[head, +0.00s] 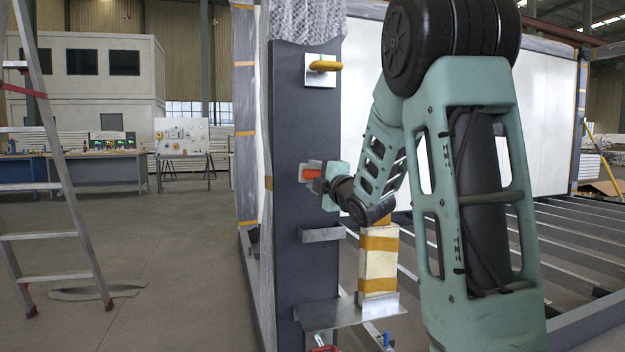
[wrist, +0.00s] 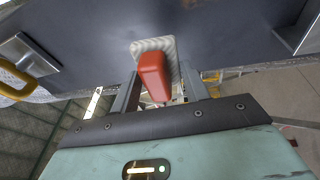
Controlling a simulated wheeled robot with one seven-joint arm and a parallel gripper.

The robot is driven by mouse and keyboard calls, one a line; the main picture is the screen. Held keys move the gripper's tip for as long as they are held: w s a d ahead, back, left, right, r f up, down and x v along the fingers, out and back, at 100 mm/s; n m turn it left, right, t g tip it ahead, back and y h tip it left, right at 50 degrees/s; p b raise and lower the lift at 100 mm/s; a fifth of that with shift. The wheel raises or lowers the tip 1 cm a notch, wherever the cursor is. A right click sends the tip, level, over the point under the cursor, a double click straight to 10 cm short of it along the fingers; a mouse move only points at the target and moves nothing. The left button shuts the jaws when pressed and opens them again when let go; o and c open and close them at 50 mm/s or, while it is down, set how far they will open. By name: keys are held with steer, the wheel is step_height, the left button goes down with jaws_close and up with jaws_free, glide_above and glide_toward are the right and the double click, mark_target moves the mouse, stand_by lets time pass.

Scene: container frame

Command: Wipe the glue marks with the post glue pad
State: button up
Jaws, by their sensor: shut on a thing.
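The glue pad (wrist: 153,76) has a red-orange block handle and a pale, ribbed plate. In the head view the pad (head: 311,174) is at the dark grey post (head: 292,130), about mid-height. My gripper (head: 318,176) is shut on its handle; in the wrist view a finger of my gripper (wrist: 160,86) shows on each side of it. The plate faces the post (wrist: 95,50) and appears to touch or nearly touch it. No glue mark is clear on the post; a faint smudge shows at the top edge of the wrist view. The area behind the plate is hidden.
A yellow handle (head: 325,65) on a metal plate sits above the pad. A metal bracket (head: 321,235) and a shelf (head: 345,313) jut out below. A cream block with orange bands (head: 378,263) stands on the shelf. A ladder (head: 50,160) stands at left; open floor lies between.

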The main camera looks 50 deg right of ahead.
steer(key=shift+s+a, duration=0.15)
steer(key=shift+s, duration=0.05)
steer(key=shift+s+a+b, duration=0.25)
steer(key=shift+s+a, duration=0.15)
steer(key=shift+s, duration=0.25)
steer(key=shift+s+a+b, duration=0.25)
steer(key=shift+s+a, duration=0.1)
steer(key=shift+s, duration=0.3)
steer(key=shift+w+f, duration=0.1)
